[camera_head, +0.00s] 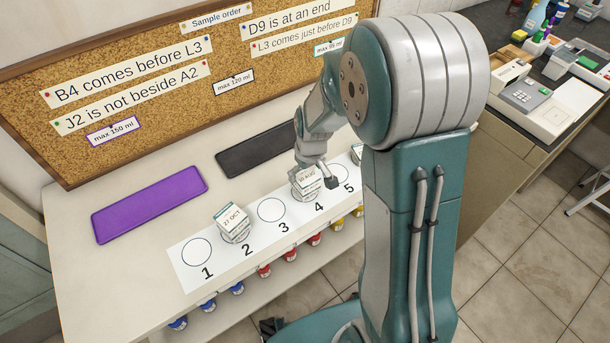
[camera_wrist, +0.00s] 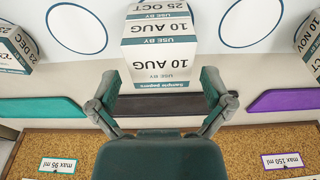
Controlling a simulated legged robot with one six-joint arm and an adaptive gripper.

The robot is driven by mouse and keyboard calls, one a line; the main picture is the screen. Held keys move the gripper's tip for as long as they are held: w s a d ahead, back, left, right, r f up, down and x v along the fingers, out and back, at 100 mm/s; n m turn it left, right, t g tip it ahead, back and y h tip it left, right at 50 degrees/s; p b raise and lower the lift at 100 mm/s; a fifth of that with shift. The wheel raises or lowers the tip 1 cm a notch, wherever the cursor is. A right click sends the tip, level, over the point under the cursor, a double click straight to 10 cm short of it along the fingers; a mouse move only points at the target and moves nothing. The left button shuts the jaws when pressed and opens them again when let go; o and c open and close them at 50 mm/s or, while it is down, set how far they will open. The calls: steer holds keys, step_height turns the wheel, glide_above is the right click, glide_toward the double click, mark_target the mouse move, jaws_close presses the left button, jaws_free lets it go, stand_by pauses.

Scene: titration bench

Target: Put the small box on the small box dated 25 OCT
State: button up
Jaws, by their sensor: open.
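A white box with a teal band, dated 10 AUG, is at circle 4 in the head view (camera_head: 304,186) and ahead of the fingers in the wrist view (camera_wrist: 158,66). A 25 OCT label (camera_wrist: 163,6) shows just beyond its 10 AUG faces, at the top edge of the wrist view. How the surface with that label meets the 10 AUG box cannot be told. My gripper (camera_wrist: 160,103) is open, its fingers spread wide with nothing held between them. In the head view my gripper (camera_head: 329,181) is close beside the 10 AUG box.
Circles 1 and 3 are empty. A purple mat (camera_head: 150,204) and a black mat (camera_head: 258,149) lie behind, before the cork board (camera_head: 150,105).

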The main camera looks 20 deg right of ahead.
mark_target(309, 179)
step_height(309, 179, up, 10)
steer(key=s, duration=0.2)
steer(key=s+r+m+t, duration=0.1)
steer(key=s+r+t, duration=0.1)
steer(key=s+r, duration=0.4)
steer(key=s+r+m+t, duration=0.1)
steer(key=s+r, duration=0.5)
steer(key=s, duration=0.6)
steer(key=shift+s+r+m+t+h, duration=0.15)
steer(key=shift+s+m+t+h, duration=0.2)
steer(key=shift+m, duration=0.45)
